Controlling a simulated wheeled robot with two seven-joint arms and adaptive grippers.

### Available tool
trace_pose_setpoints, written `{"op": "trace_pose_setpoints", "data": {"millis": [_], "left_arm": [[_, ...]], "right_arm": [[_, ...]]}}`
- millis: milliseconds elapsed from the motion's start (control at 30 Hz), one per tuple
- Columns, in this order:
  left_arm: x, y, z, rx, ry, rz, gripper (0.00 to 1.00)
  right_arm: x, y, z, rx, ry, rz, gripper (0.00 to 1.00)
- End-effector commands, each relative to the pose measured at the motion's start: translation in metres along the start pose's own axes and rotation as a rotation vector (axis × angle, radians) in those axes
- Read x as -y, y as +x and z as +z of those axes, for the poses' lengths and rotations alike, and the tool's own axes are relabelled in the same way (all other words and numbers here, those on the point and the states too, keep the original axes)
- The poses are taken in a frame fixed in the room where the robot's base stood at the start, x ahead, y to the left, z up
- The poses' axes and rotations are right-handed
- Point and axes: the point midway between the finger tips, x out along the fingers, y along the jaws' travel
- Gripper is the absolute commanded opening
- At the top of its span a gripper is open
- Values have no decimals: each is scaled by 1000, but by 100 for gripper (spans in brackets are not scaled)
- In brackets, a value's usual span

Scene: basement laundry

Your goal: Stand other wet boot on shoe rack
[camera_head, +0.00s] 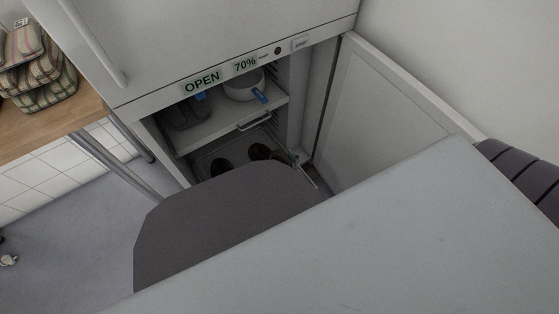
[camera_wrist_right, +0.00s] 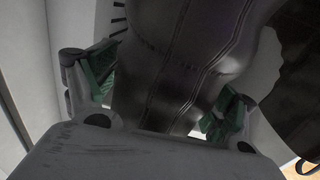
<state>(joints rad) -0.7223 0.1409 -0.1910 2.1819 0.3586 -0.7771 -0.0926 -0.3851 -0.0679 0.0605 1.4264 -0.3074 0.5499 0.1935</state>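A dark boot (camera_wrist_right: 175,65) fills the middle of the right wrist view. My right gripper's green-padded fingers (camera_wrist_right: 160,95) lie against its two sides, shut on it. A second dark boot (camera_wrist_right: 302,50) shows partly at the right edge of that view. In the head view, two dark boot openings, one to the left (camera_head: 221,166) and one to the right (camera_head: 259,152), show low inside the open cabinet, over a grey rack (camera_head: 205,158). My right gripper (camera_head: 302,165) is just right of them, mostly hidden. The boots' feet are hidden. My left gripper is out of view.
The white cabinet (camera_head: 210,45) has its lower door (camera_head: 385,105) open to the right. A shelf (camera_head: 235,122) above the boots holds a white pot (camera_head: 243,88) and dark shoes (camera_head: 188,115). A wooden table (camera_head: 45,130) with folded plaid cloths (camera_head: 45,85) stands left.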

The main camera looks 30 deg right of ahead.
Motion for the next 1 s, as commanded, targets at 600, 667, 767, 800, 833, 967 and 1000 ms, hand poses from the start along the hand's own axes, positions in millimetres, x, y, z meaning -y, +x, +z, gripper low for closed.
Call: {"op": "trace_pose_setpoints", "data": {"millis": [600,667,767,800,833,967,1000], "left_arm": [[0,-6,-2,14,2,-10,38],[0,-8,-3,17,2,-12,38],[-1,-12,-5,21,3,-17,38],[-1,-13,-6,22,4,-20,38],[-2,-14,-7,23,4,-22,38],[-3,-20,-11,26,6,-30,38],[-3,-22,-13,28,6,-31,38]], "right_arm": [[0,-19,-1,2,0,0,85],[0,-25,-1,3,-1,0,85],[0,-36,-2,2,-1,-1,85],[0,-41,-1,3,-1,-1,85],[0,-45,-1,4,0,0,85],[0,-60,-2,3,1,0,85],[0,-65,-2,3,0,0,85]]}}
